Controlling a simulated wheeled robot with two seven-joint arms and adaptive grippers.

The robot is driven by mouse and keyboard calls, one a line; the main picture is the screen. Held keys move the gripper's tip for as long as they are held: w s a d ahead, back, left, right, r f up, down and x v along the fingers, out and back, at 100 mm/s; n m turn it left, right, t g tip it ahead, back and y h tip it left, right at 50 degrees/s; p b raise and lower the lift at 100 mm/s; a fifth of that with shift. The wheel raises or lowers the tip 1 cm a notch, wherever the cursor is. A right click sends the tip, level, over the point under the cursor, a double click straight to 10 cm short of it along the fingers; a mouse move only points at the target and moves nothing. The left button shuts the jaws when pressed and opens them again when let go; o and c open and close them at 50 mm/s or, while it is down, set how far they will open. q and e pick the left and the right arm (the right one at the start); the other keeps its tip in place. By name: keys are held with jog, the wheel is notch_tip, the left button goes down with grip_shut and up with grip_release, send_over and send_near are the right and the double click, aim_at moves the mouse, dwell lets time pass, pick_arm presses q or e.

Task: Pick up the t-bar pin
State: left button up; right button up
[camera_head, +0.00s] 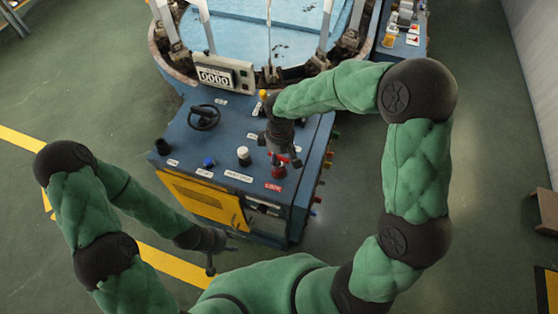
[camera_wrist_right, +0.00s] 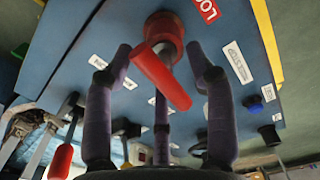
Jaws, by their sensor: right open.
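The t-bar pin has a red crossbar on a round red base at the panel's front right corner, by a red LOCK label. It shows in the head view (camera_head: 279,171) and the right wrist view (camera_wrist_right: 158,76). My right gripper (camera_head: 281,151) is open directly over it. In the right wrist view its purple-padded fingers (camera_wrist_right: 160,66) stand apart on either side of the red bar, which lies at a slant between them. I cannot tell whether they touch it. My left gripper (camera_head: 220,258) hangs in front of the cabinet, away from the pin; its opening is unclear.
The blue cabinet (camera_head: 222,124) carries a black handwheel (camera_head: 204,117), a blue knob (camera_head: 208,162), a white knob (camera_head: 243,155) and a counter display (camera_head: 215,77). Coloured handles stick out along its right side. Behind is a machine with a light-blue round table (camera_head: 245,40).

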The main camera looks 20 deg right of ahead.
grip_shut()
jog(key=shift+r, duration=0.1)
notch_tip(320, 180, up, 10)
jog(key=p, duration=0.3)
notch_tip(320, 180, up, 7)
jog(key=p, duration=0.6)
dwell(1.0)
